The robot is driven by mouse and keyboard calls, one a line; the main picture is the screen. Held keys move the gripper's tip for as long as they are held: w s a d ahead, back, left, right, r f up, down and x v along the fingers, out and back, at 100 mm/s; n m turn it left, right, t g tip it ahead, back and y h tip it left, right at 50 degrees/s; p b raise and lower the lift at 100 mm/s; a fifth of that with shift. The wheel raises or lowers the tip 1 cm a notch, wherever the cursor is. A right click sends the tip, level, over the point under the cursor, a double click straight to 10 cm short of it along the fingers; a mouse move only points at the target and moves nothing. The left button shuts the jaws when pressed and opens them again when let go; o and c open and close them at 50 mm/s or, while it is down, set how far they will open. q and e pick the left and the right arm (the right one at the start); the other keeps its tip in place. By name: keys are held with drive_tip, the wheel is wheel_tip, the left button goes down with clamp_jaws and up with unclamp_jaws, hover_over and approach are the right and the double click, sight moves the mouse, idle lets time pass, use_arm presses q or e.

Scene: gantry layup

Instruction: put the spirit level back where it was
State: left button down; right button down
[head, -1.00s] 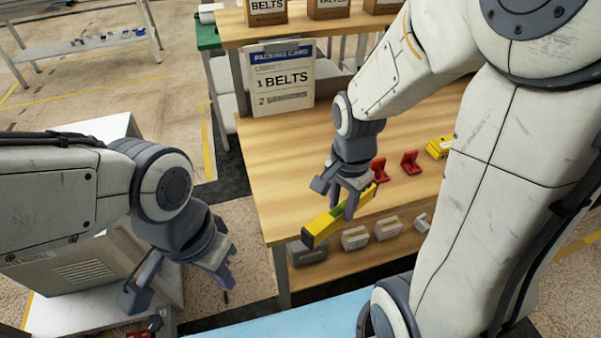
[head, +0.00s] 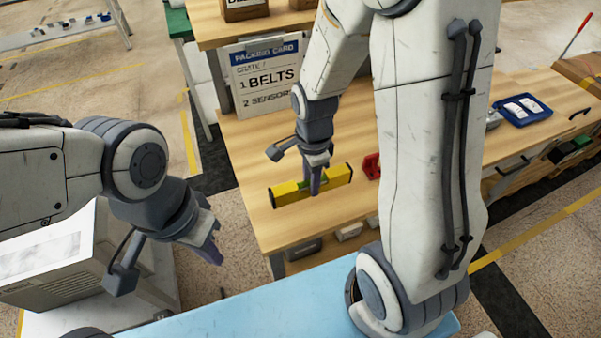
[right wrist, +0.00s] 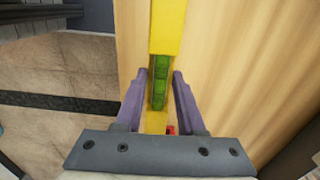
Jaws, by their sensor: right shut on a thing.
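The yellow spirit level (head: 335,178) has dark ends and a green vial section near its middle. In the head view it is over the left part of the wooden bench, slightly tilted in the picture. My right gripper (head: 315,190) is shut on it near the middle. In the right wrist view the spirit level (right wrist: 167,30) runs between the two purple fingers of my right gripper (right wrist: 160,95), with the green vial between them. I cannot tell whether it touches the bench. My left gripper (head: 213,243) is empty at the left, away from the bench; its finger gap is unclear.
The wooden bench (head: 255,150) has free room at its left. A packing card (head: 267,75) stands at its back. A red bracket (head: 371,166) is right of the level, partly behind my right arm. A blue tray (head: 522,110) lies further right. Boxes sit on a lower shelf.

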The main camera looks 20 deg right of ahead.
sight(304, 186)
drive_tip(key=w+f, duration=0.2)
drive_tip(key=w, duration=0.1)
drive_tip(key=shift+a, duration=0.2)
drive_tip(key=shift+f, duration=1.9)
drive_tip(key=shift+f, duration=0.1)
drive_tip(key=c, duration=0.5)
unclamp_jaws()
